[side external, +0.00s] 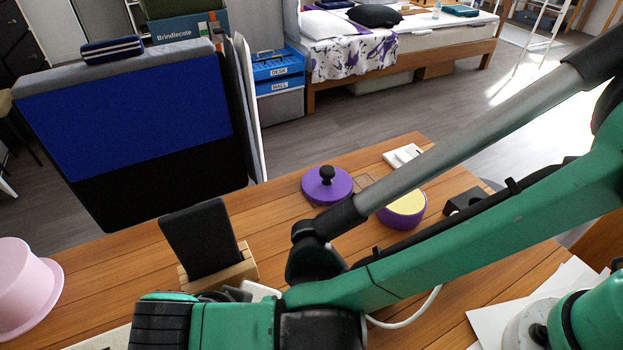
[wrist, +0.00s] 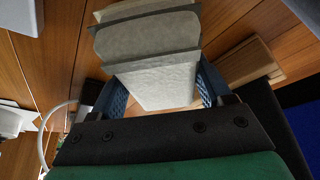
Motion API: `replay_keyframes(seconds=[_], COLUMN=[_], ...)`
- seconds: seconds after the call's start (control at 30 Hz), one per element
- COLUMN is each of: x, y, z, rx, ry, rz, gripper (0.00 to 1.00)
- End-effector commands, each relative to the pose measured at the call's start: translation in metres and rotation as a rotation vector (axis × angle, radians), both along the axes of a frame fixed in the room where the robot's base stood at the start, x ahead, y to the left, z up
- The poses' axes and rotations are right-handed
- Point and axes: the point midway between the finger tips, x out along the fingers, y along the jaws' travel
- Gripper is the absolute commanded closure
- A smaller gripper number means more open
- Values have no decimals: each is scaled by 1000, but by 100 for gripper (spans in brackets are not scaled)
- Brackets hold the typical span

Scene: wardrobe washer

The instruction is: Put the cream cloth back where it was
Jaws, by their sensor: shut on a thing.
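In the wrist view, my gripper (wrist: 157,86) has its two blue fingers on either side of a pale, folded cream cloth (wrist: 160,74). It is shut on the cloth. The cloth shows several flat layers, the nearest one brighter and the farther ones greyer. Wooden planks of the table (wrist: 60,50) show around it; I cannot tell whether the cloth touches them. In the side external view, my arm hides my fingers and most of what is near them.
A wooden stand (side external: 225,272) holds a dark tablet-like panel (side external: 200,238) close to my wrist; the stand also shows in the wrist view (wrist: 250,65). A pink hat (side external: 22,290) is at left. A purple lid (side external: 328,187) and purple bowl (side external: 403,212) stand farther back. A white cable (side external: 420,310) lies near my arm.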

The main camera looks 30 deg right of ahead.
Motion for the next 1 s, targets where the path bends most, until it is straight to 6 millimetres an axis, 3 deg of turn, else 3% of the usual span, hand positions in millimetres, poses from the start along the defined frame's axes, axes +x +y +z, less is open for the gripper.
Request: replay_keyframes(seconds=[0.4, 0.43, 0.5, 0.83, 1.0], x=[0, 0, 0, 0, 0], y=[0, 0, 0, 0, 0], z=[-7, -7, -7, -5, 5], rx=[0, 0, 0, 0, 0], ry=[0, 0, 0, 0, 0], rz=[0, 0, 0, 0, 0], gripper=[80, 20, 0, 0, 0])
